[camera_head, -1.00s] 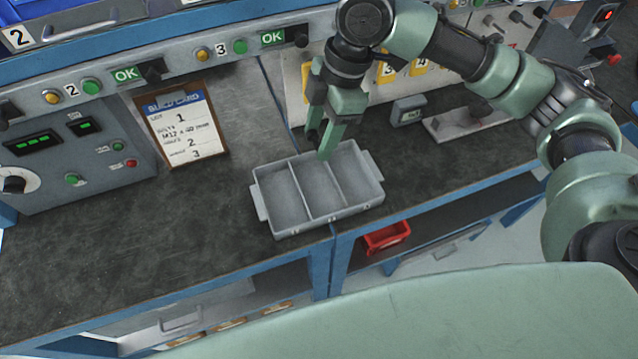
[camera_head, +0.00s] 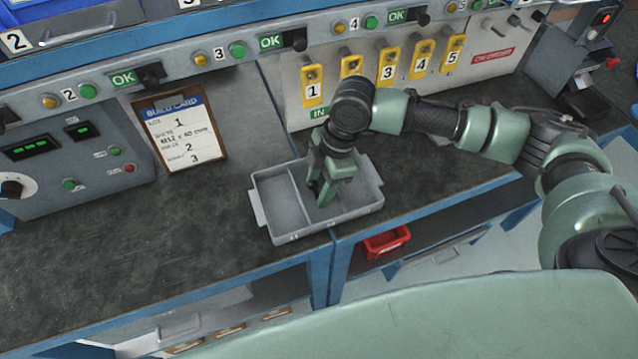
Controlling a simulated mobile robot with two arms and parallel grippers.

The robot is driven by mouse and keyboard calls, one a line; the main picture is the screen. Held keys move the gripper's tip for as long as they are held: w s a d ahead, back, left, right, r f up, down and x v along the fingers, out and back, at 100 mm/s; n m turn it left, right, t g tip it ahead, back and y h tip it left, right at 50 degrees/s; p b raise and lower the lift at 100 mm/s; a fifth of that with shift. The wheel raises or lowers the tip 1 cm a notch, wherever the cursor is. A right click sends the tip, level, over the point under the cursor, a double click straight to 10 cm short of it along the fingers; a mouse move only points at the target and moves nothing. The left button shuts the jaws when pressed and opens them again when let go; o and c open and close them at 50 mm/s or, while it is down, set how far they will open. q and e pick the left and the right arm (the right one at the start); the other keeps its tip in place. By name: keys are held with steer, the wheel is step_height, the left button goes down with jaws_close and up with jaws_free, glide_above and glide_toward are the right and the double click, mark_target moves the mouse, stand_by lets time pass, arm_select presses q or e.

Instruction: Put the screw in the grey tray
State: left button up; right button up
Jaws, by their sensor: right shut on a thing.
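The left compartment (camera_head: 282,200) looks empty. The right compartment is partly hidden by the gripper. My left gripper is not in view.
A build card (camera_head: 180,133) on a clipboard lies behind the tray to the left. A panel with yellow numbered tags (camera_head: 388,65) stands behind my right arm. A red bin (camera_head: 386,242) sits on the shelf below. The bench left of the tray is clear.

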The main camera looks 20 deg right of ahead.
steer(key=o, duration=1.3)
steer(key=shift+f, duration=0.1)
steer(key=shift+o, duration=0.2)
steer(key=v, duration=1.2)
steer(key=shift+r, duration=0.2)
